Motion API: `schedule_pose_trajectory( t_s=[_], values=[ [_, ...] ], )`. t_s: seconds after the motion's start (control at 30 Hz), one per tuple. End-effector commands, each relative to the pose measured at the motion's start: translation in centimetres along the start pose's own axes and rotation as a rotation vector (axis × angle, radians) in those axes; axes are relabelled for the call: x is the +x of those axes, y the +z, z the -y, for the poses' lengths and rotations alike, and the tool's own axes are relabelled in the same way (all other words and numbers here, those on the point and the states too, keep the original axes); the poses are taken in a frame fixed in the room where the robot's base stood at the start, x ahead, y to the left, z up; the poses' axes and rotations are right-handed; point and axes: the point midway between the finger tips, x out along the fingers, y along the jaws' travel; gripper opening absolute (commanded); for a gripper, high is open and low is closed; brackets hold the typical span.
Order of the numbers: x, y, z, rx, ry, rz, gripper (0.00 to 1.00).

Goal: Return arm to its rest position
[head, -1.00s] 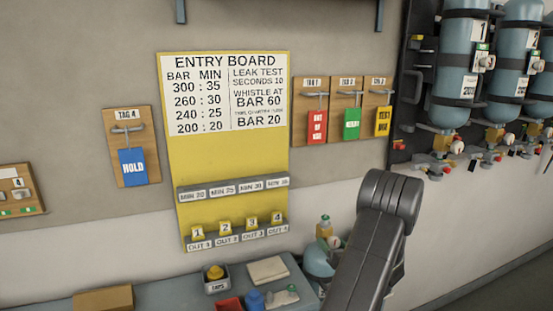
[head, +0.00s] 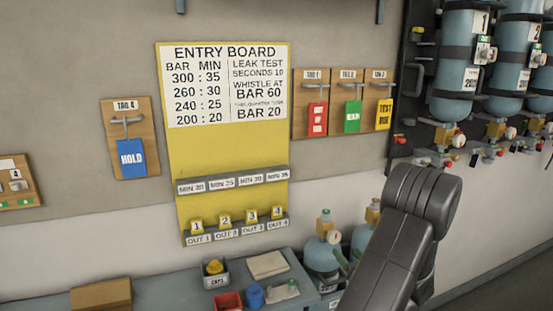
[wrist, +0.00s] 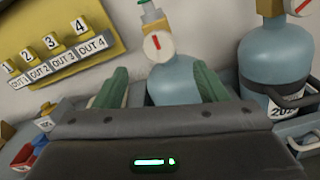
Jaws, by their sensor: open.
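My arm's dark grey link (head: 405,235) rises from the bottom right of the head view, in front of the workbench area. My gripper itself is hidden or out of frame there. In the wrist view my gripper (wrist: 160,84) is open, its two green fingers spread apart with nothing held between them. A light blue cylinder (wrist: 176,85) with a gauge stands beyond the gap between the fingers. I cannot tell how far it is from them.
The yellow entry board (head: 184,150) hangs on the wall above the grey bench (head: 170,292). A caps box (head: 215,276) and a red tray (head: 228,302) sit on the bench. Cylinders (head: 322,252) stand near my arm; a cylinder rack (head: 416,90) is at upper right.

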Motion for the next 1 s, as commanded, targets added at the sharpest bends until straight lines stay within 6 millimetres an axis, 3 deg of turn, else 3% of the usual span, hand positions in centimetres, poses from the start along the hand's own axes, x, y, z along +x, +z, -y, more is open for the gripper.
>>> schedule_pose_trajectory(
  t_s=[0.23,0.9,0.97,1.0],
  values=[
    [-4.6,-0.2,0.1,0.000,-0.003,0.001,0.66],
    [8.8,0.2,-0.2,-0.001,0.005,-0.002,0.66],
    [9.9,0.2,-0.2,-0.003,0.004,-0.001,0.66],
    [9.5,0.1,-0.1,-0.039,0.000,-0.001,0.66]
  ],
)
